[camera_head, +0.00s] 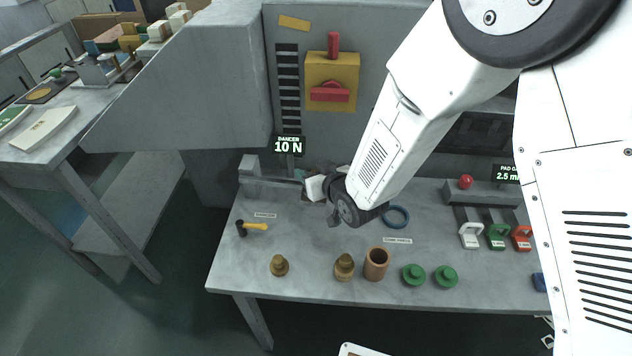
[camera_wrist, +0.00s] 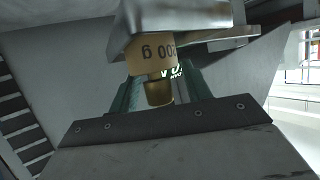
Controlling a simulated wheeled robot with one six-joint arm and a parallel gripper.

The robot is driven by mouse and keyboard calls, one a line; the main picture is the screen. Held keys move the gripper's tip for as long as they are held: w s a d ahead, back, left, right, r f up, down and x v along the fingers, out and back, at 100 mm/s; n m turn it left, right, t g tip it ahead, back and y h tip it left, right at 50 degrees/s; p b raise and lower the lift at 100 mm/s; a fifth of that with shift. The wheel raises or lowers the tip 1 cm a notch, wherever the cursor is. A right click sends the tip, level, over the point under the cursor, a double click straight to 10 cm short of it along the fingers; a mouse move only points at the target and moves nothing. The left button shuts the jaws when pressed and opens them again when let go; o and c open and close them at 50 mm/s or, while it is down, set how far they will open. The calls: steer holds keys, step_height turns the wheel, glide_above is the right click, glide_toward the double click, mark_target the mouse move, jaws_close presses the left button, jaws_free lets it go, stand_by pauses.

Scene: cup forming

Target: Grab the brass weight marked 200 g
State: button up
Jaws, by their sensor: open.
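A brass weight (camera_wrist: 150,58) shows in the wrist view, with its black marking upside down; it appears to read 200 g. Its narrower knob (camera_wrist: 158,92) points down in that picture, and a grey block (camera_wrist: 180,17) covers its upper part. My gripper (camera_wrist: 160,85) is open, with its jaws to the sides of the knob; I cannot tell whether they touch it. In the head view my gripper (camera_head: 322,187) is at the back of the bench, beside the DANCER 10 N sign (camera_head: 288,145), and the weight there is hidden or too small to make out.
On the bench (camera_head: 300,222) stand two other brass weights (camera_head: 279,266) (camera_head: 344,267), a copper-coloured cup (camera_head: 376,263) and two green pieces (camera_head: 413,275) (camera_head: 445,277). A yellow-handled hammer (camera_head: 254,226) lies left. A blue ring (camera_head: 396,217) lies right of my gripper.

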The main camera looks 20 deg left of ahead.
steer(key=shift+c, duration=0.3)
jaws_close()
